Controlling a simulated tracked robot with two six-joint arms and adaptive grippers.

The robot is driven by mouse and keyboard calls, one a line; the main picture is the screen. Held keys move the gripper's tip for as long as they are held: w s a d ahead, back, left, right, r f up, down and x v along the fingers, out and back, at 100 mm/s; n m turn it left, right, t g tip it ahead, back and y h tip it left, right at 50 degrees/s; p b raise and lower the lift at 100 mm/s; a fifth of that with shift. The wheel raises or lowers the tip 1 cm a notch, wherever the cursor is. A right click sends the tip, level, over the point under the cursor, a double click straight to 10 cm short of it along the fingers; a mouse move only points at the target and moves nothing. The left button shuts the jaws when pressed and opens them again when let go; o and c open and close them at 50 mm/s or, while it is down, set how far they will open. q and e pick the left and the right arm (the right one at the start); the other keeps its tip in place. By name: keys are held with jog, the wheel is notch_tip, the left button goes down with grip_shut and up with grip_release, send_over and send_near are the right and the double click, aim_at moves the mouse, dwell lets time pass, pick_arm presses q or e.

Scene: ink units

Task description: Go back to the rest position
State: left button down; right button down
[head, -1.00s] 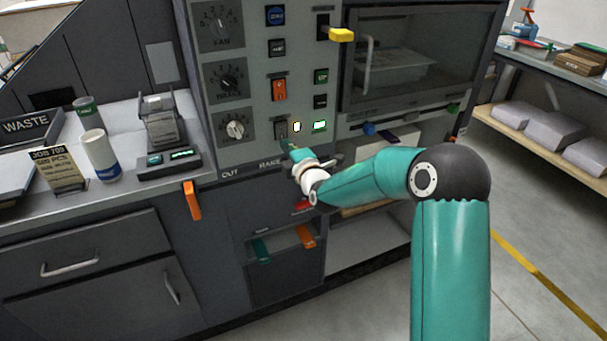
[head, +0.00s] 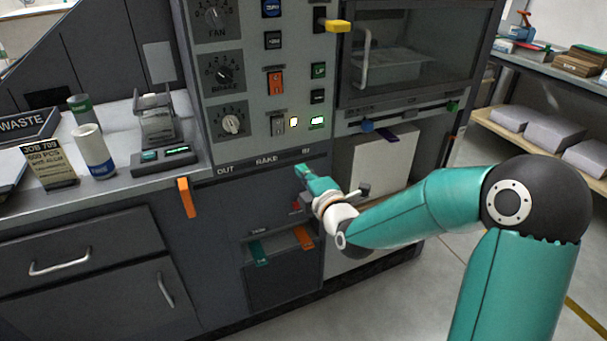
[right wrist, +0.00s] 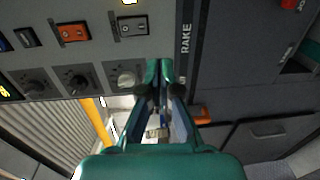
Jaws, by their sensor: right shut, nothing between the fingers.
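My right gripper (head: 301,172) is shut and empty. In the head view its tip is in front of the lower edge of the grey control panel (head: 254,137), below the black rocker switch (head: 278,125) and near the panel's lettering. In the right wrist view the closed green fingertips (right wrist: 159,70) point at the panel, close to a round knob (right wrist: 127,77) and the rocker switch (right wrist: 130,27). I cannot tell the exact gap to the panel. My left gripper is not in view.
An oven with a glass door (head: 405,55) stands right of the panel, with a yellow handle (head: 338,26) beside it. Orange (head: 186,197) and green (head: 259,253) levers stick out below. The counter (head: 110,188) at left holds a scale (head: 164,160) and bottles. Floor is clear at lower right.

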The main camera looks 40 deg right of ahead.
jog(key=s+a+f+m+g+y+p, duration=0.1)
jog(key=s+a+f+g+y+p, duration=0.25)
jog(key=a+f, duration=0.55)
jog(key=s+a+f+g+y+p, duration=0.2)
jog(key=a+f+g+p, duration=0.2)
jog(key=a+f, duration=0.55)
jog(key=s+a+f+m+g, duration=0.2)
jog(key=s+f+m+g, duration=0.1)
jog(key=s+f+m, duration=0.1)
jog(key=s+a+f+m+g+y+p, duration=0.1)
jog(key=s+f+m, duration=0.3)
jog(key=s, duration=0.5)
jog(key=s+a+f+m+g+y, duration=0.1)
jog(key=s+a+f+m+g, duration=0.2)
jog(key=s+m, duration=0.3)
jog(key=shift+s+a+f+m+g, duration=0.3)
jog(key=shift+s+f+m+g, duration=0.1)
jog(key=shift+m+g, duration=0.6)
